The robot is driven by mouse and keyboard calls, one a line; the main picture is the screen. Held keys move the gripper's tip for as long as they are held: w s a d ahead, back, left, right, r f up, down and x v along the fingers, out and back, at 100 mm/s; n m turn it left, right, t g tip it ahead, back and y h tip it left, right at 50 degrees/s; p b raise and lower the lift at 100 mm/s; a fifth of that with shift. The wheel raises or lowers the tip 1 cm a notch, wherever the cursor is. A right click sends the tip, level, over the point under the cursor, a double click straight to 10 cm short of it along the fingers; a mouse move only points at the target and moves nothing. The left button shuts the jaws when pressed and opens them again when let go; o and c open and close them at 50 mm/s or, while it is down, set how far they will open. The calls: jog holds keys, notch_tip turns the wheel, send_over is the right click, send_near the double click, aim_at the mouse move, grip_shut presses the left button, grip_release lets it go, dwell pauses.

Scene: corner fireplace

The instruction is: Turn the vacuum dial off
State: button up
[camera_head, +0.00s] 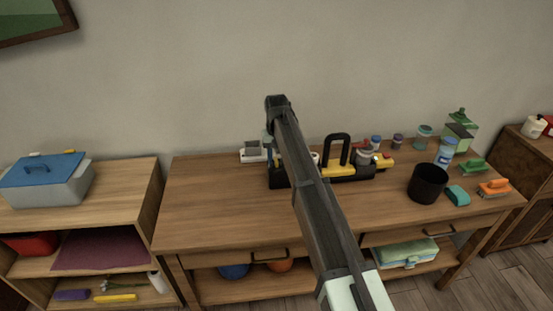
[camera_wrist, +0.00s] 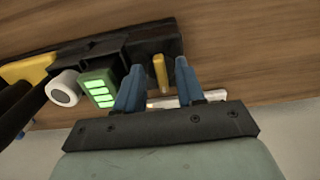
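A black-and-yellow device (camera_head: 342,172), which looks like the vacuum, lies on the wooden table, partly hidden behind my arm in the head view. In the wrist view its black base (camera_wrist: 158,42) carries a narrow upright yellow piece (camera_wrist: 159,72), a green lit display (camera_wrist: 98,88) with several bars, and a round white knob (camera_wrist: 63,88) with a dark centre. I cannot tell which piece is the dial. My gripper (camera_wrist: 160,68) is open, its blue fingers on either side of the yellow piece with visible gaps. In the head view my gripper (camera_head: 270,142) is over the device's left end.
A white item (camera_head: 252,152) stands just left behind the device. Right of it are several jars (camera_head: 423,137), a black cup (camera_head: 428,183), a teal sponge (camera_head: 458,195) and brushes (camera_head: 494,188). The table's left part (camera_head: 205,195) is clear. A wall stands behind.

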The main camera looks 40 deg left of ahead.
jog(key=shift+f, duration=0.45)
jog(key=shift+c, duration=0.4)
grip_shut()
